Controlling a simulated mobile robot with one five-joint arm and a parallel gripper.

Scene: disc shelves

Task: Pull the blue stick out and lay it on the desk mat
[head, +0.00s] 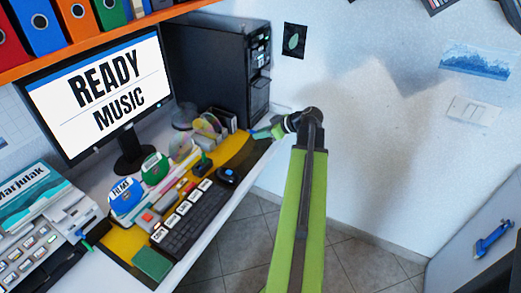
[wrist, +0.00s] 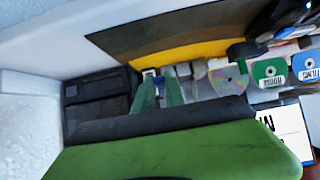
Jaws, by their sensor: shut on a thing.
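My gripper (head: 272,131) is shut on the blue stick (head: 259,134), in front of the lower part of the black computer tower (head: 210,65). In the wrist view the two green fingers (wrist: 158,86) close on a small blue piece, the stick (wrist: 158,79); most of it is hidden between them. The stick appears just by the far end of the desk mat (head: 240,157), which is yellow and dark brown. The mat also shows in the wrist view (wrist: 165,38). I cannot tell whether the stick touches the mat or a port.
On the desk stand a monitor (head: 100,95), a keyboard (head: 185,220), a mouse (head: 227,175), clear discs (head: 207,125) and blue and green labelled disks (head: 154,168). A dark strip of mat near the mouse is bare. The white wall is right of the gripper.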

